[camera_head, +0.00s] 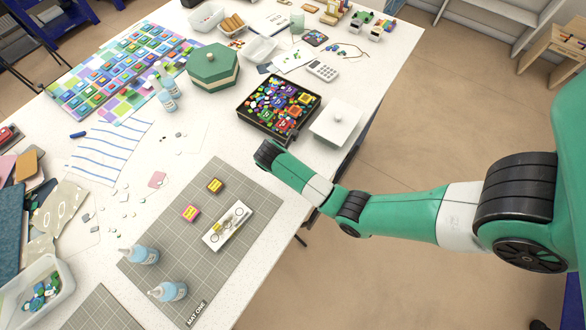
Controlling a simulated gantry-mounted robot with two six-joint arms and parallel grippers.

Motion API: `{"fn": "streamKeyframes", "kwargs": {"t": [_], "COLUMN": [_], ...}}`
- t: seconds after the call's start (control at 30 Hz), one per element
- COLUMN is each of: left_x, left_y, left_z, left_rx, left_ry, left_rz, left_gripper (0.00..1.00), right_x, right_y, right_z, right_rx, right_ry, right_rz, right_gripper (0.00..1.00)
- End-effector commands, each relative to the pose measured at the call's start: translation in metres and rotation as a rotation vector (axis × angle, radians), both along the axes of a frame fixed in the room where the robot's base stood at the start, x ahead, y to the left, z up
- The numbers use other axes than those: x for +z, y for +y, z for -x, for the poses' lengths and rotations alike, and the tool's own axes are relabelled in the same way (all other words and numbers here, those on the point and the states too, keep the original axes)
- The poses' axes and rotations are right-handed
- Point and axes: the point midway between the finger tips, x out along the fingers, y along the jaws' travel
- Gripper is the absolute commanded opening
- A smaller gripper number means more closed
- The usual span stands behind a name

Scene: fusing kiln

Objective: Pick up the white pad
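A white rectangular pad (213,240) lies on the grey gridded mat, right of the mat's middle. Small pale and metallic items, possibly tools, rest on top of it; they are too small to name. My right arm comes in from the right, and its black wrist end stands over the table's right side, above and right of the pad and apart from it. The fingers of my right gripper do not show. My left arm and gripper are not in view.
On the grey mat (171,243) are a yellow box (215,186), a pink-yellow box (191,213) and two pale blue bottles. The table's right edge is close to the mat.

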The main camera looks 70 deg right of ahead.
Motion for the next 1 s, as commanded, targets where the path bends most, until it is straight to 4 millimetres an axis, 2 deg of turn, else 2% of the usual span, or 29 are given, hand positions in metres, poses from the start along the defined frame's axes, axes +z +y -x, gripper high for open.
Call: {"fn": "streamKeyframes", "kwargs": {"t": [0.07, 0.27, 0.37, 0.6, 0.7, 1.0], "left_x": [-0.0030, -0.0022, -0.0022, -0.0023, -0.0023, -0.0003], "left_y": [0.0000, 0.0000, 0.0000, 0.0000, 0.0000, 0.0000], "left_z": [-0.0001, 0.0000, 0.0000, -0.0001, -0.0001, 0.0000], "left_rx": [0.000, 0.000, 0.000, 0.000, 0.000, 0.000], "left_ry": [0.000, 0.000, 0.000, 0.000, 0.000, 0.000], "left_rz": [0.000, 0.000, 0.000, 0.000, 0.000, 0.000], "left_gripper": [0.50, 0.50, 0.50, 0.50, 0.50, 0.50], "right_x": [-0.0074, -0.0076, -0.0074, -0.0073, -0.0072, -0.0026], "right_y": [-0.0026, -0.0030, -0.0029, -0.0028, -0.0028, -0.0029], "right_z": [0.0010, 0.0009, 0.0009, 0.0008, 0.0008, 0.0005], "right_rx": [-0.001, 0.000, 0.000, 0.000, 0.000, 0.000], "right_ry": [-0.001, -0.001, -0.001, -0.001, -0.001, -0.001], "right_rz": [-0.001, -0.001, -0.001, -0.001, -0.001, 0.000], "right_gripper": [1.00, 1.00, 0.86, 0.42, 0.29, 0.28]}}
